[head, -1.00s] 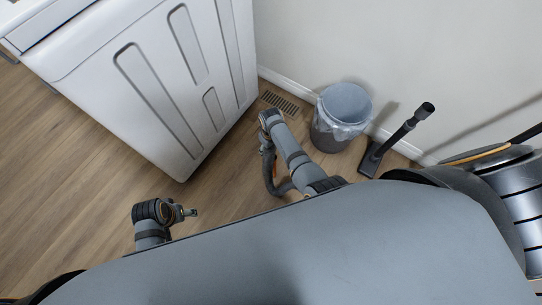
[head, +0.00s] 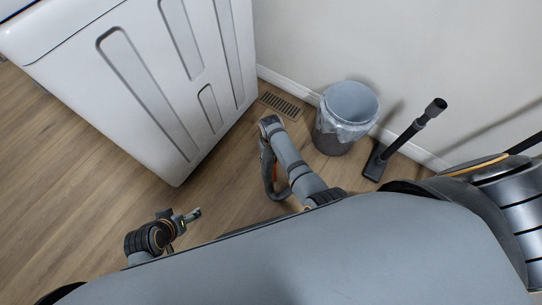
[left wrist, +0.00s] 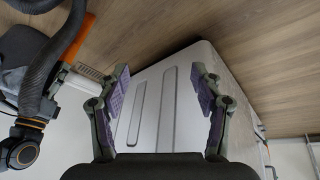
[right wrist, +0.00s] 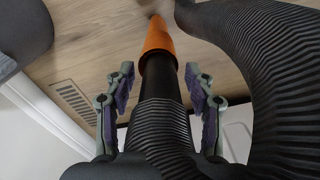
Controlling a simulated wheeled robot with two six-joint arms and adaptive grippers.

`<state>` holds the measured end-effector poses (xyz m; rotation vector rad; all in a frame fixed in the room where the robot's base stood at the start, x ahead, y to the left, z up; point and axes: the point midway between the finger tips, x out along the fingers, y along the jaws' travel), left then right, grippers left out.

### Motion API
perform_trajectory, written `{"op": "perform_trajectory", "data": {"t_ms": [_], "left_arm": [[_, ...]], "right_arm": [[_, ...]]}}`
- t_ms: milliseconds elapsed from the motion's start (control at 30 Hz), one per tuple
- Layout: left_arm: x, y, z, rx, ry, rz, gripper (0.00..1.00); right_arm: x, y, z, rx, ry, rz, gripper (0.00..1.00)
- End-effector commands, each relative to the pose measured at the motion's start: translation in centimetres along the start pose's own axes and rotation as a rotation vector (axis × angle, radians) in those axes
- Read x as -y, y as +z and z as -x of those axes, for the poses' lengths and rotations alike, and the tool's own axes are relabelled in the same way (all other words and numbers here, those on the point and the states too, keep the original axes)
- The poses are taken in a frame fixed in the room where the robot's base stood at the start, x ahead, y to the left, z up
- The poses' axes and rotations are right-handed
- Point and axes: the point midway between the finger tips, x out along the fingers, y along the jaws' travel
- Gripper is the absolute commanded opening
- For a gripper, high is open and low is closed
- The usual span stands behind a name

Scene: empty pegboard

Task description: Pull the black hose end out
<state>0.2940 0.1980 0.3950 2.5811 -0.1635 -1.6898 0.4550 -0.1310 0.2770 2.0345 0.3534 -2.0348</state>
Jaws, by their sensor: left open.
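In the right wrist view, a smooth black hose end (right wrist: 160,85) with an orange tip (right wrist: 157,38) extends between the fingers of my right gripper (right wrist: 159,75). Its ribbed black hose (right wrist: 270,75) also fills the right side. The fingers are apart, with gaps visible on both sides of the hose end; contact is not seen. A loop of hose (head: 267,172) hangs beside my right arm in the head view, where the right fingers are hard to make out. My left gripper (head: 192,216) is open and empty above the floor; its spread fingers show in the left wrist view (left wrist: 160,80).
A white appliance (head: 150,85) stands at upper left. A grey bin with a liner (head: 345,115) stands by the wall, beside a black floor tool (head: 405,140). A silver and black machine (head: 505,195) is at right. A floor vent (head: 281,105) and bare floor lie between.

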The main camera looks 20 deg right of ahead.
Motion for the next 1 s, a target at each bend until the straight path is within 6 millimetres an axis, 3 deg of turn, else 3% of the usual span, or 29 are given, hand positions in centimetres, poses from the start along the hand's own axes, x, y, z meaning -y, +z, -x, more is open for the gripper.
{"op": "perform_trajectory", "data": {"t_ms": [33, 367, 1000], "left_arm": [[0.0, 0.0, 0.0, 0.0, 0.0, 0.0, 0.66], [0.0, 0.0, 0.0, 0.001, 0.0, 0.0, 0.66], [0.7, -0.7, 3.4, 0.15, -0.041, -0.015, 0.66]], "right_arm": [[0.0, 0.0, 0.0, 0.0, 0.0, 0.0, 0.43], [0.0, 0.0, 0.0, 0.0, 0.0, 0.0, 0.01], [0.0, 0.0, 2.7, 0.0, 0.0, 0.0, 0.01]]}}
